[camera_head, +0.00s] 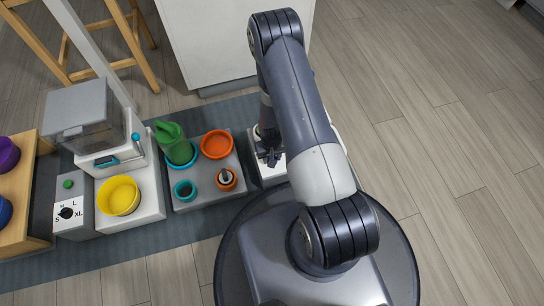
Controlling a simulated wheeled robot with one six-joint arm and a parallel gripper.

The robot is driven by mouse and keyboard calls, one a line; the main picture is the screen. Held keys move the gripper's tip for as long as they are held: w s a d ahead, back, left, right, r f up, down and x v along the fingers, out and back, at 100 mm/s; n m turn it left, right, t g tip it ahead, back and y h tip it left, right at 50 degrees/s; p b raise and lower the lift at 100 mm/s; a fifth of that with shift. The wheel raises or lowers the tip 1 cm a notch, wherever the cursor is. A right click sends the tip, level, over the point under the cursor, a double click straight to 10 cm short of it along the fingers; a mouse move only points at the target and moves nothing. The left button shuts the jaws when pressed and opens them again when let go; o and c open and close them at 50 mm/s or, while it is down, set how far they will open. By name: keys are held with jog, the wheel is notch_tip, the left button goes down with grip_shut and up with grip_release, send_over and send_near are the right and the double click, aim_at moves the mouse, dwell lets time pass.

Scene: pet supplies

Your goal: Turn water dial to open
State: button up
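No dial marked as a water dial shows clearly. My gripper (268,157), small and dark, points down over a white and grey unit (269,178) right of the grey tray. My arm hides much of that unit, and any dial on it is hidden or too small to make out. I cannot tell whether my gripper touches anything or whether its fingers are apart. A black dial (66,213) on a white plate marked S, M, L and XL sits on a grey box at the far left, well away from my gripper.
A grey tray (205,197) holds a green container (173,145), an orange bowl (216,144), a teal cup (185,190) and an orange cup (227,180). Left of it stands a white feeder (152,180) with a yellow bowl (119,196). Wooden floor at right is clear.

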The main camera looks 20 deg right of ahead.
jog(key=o, duration=1)
notch_tip(320, 180, up, 11)
jog(key=p, duration=0.4)
jog(key=shift+f+p, duration=0.1)
jog(key=shift+p, duration=0.2)
jog(key=shift+f, duration=0.15)
notch_tip(320, 180, down, 11)
jog(key=b, duration=0.4)
jog(key=shift+b, duration=0.4)
jog(key=shift+r, duration=0.25)
